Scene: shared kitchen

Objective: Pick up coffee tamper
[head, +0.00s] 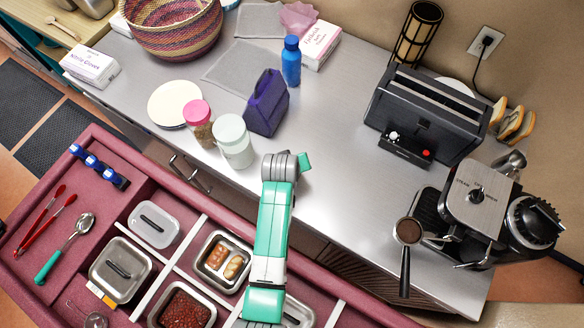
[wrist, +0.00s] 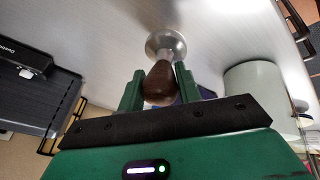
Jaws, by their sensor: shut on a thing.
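The coffee tamper (wrist: 160,82) has a dark brown wooden handle and a round silver metal base. In the wrist view its handle sits between the two green fingers of my gripper (wrist: 158,86), which are shut on it. The metal base points away from the gripper, over the grey counter. I cannot tell whether the base touches the counter. In the head view my gripper (head: 304,165) is mostly hidden behind my wrist, above the counter's front part, and the tamper does not show.
On the counter, a pale green canister (head: 233,141), a pink-lidded jar (head: 198,122) and a purple bag-like holder (head: 267,103) stand left of my gripper. A black toaster (head: 427,110) and an espresso machine (head: 478,205) stand right. Bare counter (head: 345,190) lies between.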

